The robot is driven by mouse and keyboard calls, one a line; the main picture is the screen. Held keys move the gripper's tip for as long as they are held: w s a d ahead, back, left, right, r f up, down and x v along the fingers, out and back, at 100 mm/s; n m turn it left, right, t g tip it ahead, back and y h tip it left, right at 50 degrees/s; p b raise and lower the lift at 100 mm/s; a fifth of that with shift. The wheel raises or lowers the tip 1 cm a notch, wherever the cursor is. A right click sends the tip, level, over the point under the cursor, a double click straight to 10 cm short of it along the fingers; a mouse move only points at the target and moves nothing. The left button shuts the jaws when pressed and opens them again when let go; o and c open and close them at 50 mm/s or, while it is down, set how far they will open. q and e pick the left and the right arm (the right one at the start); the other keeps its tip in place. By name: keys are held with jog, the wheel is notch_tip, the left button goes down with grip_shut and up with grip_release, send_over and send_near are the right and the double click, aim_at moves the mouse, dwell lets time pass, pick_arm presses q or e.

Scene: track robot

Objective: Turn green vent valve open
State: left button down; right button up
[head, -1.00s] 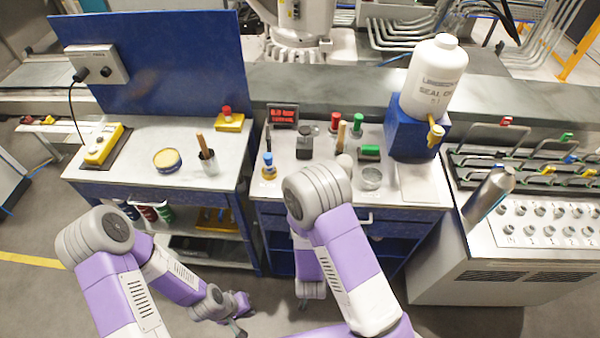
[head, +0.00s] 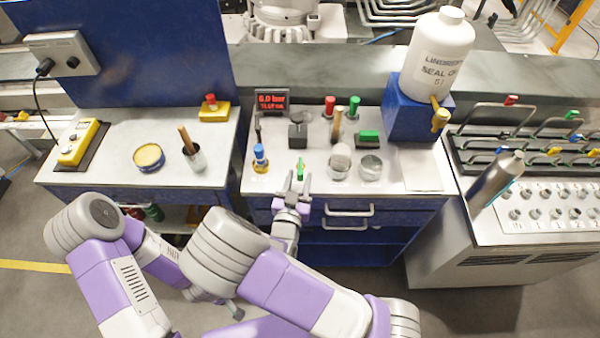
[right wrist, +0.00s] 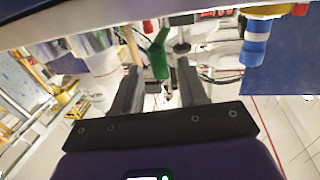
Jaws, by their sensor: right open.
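A small green valve handle (head: 300,169) stands near the front edge of the middle bench, pointing away from me. My right gripper (head: 296,184) is open just in front of it, its fingers pointing at it. In the right wrist view the green handle (right wrist: 159,56) shows tilted between and beyond the tips of the open fingers (right wrist: 158,78). I cannot tell whether they touch it. The display (head: 272,102) behind reads about 6.0 bar in red. My left gripper (head: 231,311) is low in front of the benches, mostly hidden behind my right arm.
A blue-topped fitting (head: 260,158) stands left of the green handle. A white bottle (head: 438,58) sits on a blue stand (head: 409,119).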

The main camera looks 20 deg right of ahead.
aim_at(300, 167)
jog(key=shift+x, duration=1.25)
grip_shut()
